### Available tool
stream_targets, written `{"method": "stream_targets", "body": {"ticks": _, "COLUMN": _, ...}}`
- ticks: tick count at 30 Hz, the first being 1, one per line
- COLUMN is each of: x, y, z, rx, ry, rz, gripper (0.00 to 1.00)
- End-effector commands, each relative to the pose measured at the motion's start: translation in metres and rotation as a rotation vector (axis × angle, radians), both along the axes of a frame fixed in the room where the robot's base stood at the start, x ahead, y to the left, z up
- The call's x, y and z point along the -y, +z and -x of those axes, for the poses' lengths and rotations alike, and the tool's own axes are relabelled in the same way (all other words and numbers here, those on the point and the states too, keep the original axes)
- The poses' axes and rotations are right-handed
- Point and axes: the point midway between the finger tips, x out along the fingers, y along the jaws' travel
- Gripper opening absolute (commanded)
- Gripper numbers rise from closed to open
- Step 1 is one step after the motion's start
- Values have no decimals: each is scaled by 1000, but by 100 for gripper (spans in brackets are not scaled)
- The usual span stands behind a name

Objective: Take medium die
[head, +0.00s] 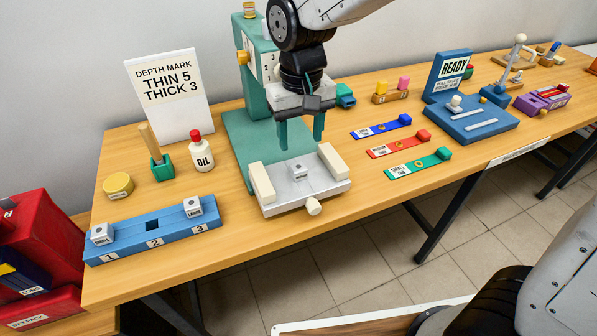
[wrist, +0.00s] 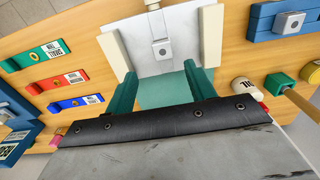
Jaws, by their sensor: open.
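A small light-grey block with a dark round mark (head: 297,170), likely the medium die, sits on the pale plate of the vise (head: 280,196) between two cream jaws. The block also shows in the wrist view (wrist: 162,48). Its label is too small to read. My gripper (head: 301,143) has two green fingers, apart and empty, above and behind the block. In the wrist view the fingertips (wrist: 160,70) lie either side of the block's line, short of it. The blue rack (head: 120,243) holds a die marked small (head: 101,235) and one marked large (head: 193,207); slot 2 is empty.
Blue, red and green labelled strips (head: 390,147) lie right. A blue ready station (head: 470,120) stands beyond. Bare table lies between vise and strips.

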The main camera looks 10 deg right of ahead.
Motion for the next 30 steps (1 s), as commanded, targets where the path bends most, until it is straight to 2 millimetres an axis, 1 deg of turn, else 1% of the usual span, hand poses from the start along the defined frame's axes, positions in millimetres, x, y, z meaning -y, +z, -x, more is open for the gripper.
{"method": "stream_targets", "body": {"ticks": 3, "x": -4, "y": -12, "z": -1, "rx": -4, "ry": 3, "rz": 2, "gripper": 55}}
{"method": "stream_targets", "body": {"ticks": 10, "x": -3, "y": -39, "z": 0, "rx": -4, "ry": 3, "rz": 2, "gripper": 55}}
{"method": "stream_targets", "body": {"ticks": 15, "x": -4, "y": -65, "z": 2, "rx": -5, "ry": 2, "rz": 2, "gripper": 55}}
{"method": "stream_targets", "body": {"ticks": 18, "x": -4, "y": -76, "z": 2, "rx": -4, "ry": 2, "rz": 2, "gripper": 55}}
{"method": "stream_targets", "body": {"ticks": 21, "x": -4, "y": -80, "z": 2, "rx": -3, "ry": 2, "rz": 2, "gripper": 55}}
{"method": "stream_targets", "body": {"ticks": 26, "x": -4, "y": -80, "z": 2, "rx": -2, "ry": 2, "rz": 1, "gripper": 55}}
{"method": "stream_targets", "body": {"ticks": 27, "x": -4, "y": -80, "z": 2, "rx": -2, "ry": 2, "rz": 1, "gripper": 52}}
{"method": "stream_targets", "body": {"ticks": 29, "x": -4, "y": -80, "z": 2, "rx": -2, "ry": 2, "rz": 1, "gripper": 35}}
{"method": "stream_targets", "body": {"ticks": 30, "x": -4, "y": -80, "z": 2, "rx": -2, "ry": 2, "rz": 1, "gripper": 24}}
